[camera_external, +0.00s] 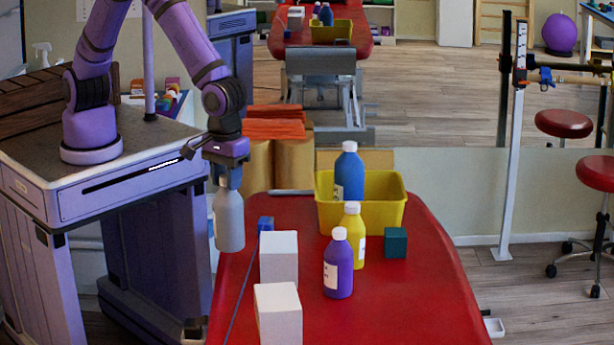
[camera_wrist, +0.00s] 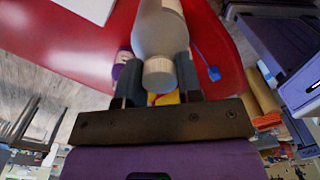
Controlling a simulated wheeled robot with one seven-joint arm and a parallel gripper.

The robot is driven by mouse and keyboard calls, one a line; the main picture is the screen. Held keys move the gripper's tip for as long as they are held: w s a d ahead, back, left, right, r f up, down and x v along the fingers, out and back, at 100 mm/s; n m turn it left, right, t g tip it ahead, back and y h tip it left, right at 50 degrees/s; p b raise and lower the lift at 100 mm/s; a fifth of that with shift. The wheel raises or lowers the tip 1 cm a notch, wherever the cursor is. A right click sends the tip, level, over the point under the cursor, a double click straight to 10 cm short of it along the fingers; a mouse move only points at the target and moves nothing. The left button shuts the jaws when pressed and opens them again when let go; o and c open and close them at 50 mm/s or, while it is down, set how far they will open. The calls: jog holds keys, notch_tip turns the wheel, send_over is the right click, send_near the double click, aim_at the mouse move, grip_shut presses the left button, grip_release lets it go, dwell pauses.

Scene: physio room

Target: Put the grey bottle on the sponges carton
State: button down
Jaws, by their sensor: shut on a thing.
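My gripper (camera_external: 228,178) points down and is shut on the grey bottle (camera_external: 229,222) near its cap. The bottle hangs upright at the left edge of the red table, above the tabletop. In the wrist view the two fingers (camera_wrist: 158,76) clasp the bottle (camera_wrist: 160,28) near its pale cap. Two plain white cartons stand on the table to the right of the bottle: a farther one (camera_external: 278,260) and a nearer one (camera_external: 278,314). No label shows, so I cannot tell which is the sponges carton. Both tops look bare. Part of a white carton (camera_wrist: 92,6) shows in the wrist view.
A yellow bin (camera_external: 390,215) holds a blue bottle (camera_external: 349,172). The table's right front is clear.

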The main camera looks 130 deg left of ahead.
jog(key=shift+w+f, duration=0.3)
jog(key=shift+w, duration=0.05)
jog(key=w+f, duration=0.2)
jog(key=w, duration=0.5)
jog(key=w+d+f, duration=0.1)
jog(key=w+f, duration=0.2)
jog(key=w, duration=0.5)
jog(key=shift+w, duration=0.15)
jog(key=c, duration=0.8)
grip_release()
jog(key=shift+f, duration=0.1)
notch_tip(320, 180, up, 12)
jog(key=shift+r, duration=0.2)
